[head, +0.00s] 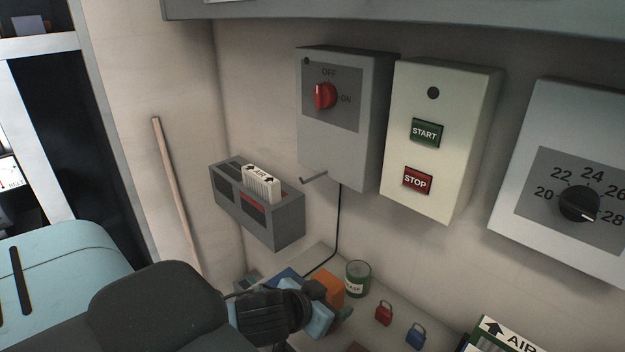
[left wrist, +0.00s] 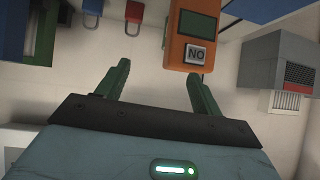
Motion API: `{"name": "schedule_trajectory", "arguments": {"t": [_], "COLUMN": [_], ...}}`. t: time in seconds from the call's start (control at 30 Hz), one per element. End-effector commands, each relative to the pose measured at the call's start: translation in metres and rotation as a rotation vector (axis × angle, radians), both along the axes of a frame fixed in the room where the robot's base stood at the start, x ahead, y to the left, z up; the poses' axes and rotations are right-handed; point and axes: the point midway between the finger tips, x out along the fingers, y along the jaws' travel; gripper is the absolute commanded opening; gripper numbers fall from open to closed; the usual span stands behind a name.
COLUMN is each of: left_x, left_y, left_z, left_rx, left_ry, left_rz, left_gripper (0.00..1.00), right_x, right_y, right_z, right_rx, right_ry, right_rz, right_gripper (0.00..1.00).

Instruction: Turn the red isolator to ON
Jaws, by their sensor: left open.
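The red isolator (head: 325,96) is a red rotary knob on the front of a grey wall box (head: 345,150). Its handle stands about upright, towards the OFF mark above it; ON is marked to its right. My left gripper (head: 343,313) is low over the shelf, below the isolator and well apart from it. In the left wrist view its two green fingers (left wrist: 158,72) are spread with nothing between them. The isolator does not show in that view. My right gripper is not in view.
An orange device (head: 328,288), marked NO in the left wrist view (left wrist: 192,42), is close to my left fingers. A START/STOP box (head: 440,150) adjoins the isolator's right.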

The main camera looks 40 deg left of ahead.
Motion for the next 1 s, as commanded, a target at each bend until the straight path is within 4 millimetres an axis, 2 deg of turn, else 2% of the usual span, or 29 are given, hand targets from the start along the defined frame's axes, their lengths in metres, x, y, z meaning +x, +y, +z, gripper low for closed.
{"name": "schedule_trajectory", "arguments": {"t": [0.03, 0.2, 0.3, 0.43, 0.6, 0.7, 0.83, 1.0], "left_x": [0.013, 0.051, 0.068, 0.081, 0.081, 0.075, 0.066, 0.059], "left_y": [0.007, 0.028, 0.044, 0.069, 0.105, 0.124, 0.141, 0.150], "left_z": [0.016, 0.079, 0.122, 0.180, 0.255, 0.291, 0.322, 0.339], "left_rx": [0.003, -0.040, -0.071, -0.115, -0.180, -0.218, -0.257, -0.284], "left_ry": [-0.048, -0.210, -0.300, -0.399, -0.507, -0.554, -0.593, -0.614], "left_rz": [-0.004, -0.005, -0.005, 0.004, 0.031, 0.052, 0.074, 0.089], "left_gripper": [0.67, 0.67, 0.67, 0.67, 0.67, 0.67, 0.67, 0.67], "right_x": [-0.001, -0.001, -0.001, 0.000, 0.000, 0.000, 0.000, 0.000], "right_y": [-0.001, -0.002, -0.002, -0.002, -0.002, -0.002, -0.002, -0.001], "right_z": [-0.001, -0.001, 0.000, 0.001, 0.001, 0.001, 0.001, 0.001], "right_rx": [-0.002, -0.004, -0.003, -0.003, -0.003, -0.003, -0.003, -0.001], "right_ry": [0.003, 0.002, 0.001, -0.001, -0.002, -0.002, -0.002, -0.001], "right_rz": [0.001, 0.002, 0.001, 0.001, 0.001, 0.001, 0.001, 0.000], "right_gripper": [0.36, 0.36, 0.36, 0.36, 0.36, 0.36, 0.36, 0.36]}}
